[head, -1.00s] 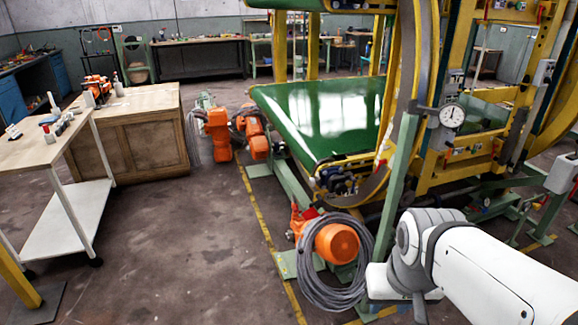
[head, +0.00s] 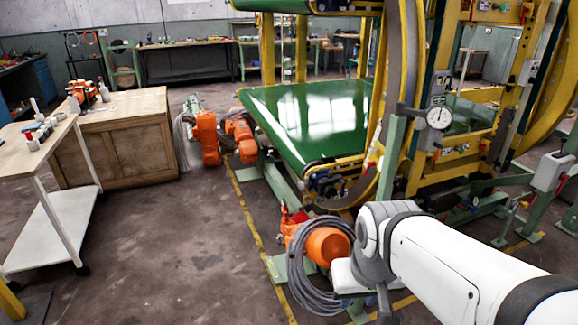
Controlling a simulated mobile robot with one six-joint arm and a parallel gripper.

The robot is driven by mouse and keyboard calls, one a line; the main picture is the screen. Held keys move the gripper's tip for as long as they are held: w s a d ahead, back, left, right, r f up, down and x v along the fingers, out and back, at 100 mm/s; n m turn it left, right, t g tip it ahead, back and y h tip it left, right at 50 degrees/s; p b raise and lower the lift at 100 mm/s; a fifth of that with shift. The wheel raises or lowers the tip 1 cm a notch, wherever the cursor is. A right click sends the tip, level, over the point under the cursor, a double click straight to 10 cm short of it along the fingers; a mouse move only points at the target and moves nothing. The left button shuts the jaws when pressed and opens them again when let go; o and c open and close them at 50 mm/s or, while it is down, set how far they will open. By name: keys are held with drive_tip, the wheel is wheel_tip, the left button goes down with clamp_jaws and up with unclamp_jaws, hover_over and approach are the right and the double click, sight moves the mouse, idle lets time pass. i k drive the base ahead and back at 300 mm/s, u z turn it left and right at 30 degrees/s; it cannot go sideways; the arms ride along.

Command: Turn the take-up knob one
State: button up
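No take-up knob can be made out for certain at this size. The ring inverter, with its yellow frame (head: 478,168) and green belt bed (head: 305,115), fills the middle and right. A round white dial gauge (head: 439,117) is fixed on a green post at its near side. My white arm (head: 440,262) reaches in from the lower right, and its grey joint (head: 373,240) is beside the orange motor at the machine's near corner. My gripper's fingers do not show; the end of the arm is hidden or too unclear to tell.
An orange motor (head: 327,246) with a grey cable coil (head: 307,285) stands low at the machine's near corner. More orange motors (head: 206,138) stand farther back. A wooden cabinet (head: 125,140) and a white-legged table (head: 60,212) are at left. The floor (head: 165,255) between is clear.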

sight(301, 185)
drive_tip(key=i, duration=0.9)
drive_tip(key=u, duration=0.05)
